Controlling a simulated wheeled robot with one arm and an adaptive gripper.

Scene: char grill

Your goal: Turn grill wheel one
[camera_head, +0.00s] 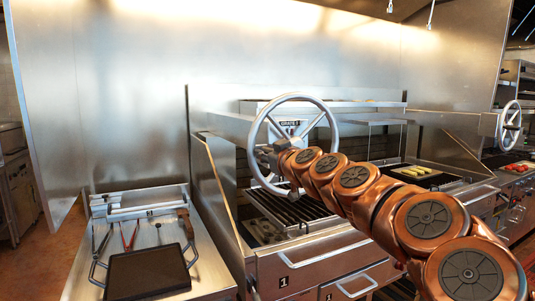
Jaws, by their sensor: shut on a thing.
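My arm reaches in from the lower right. My gripper (267,157) is at the left side of the wheel and is shut on its rim. The fingertips are small in the view, and my arm hides the wheel's lower right part.
Below the wheel is a dark grill grate (290,207). A second wheel (511,122) is at the far right. Yellow food (416,171) lies on the grill to the right. A side counter at left holds a black griddle plate (148,272) and several tools.

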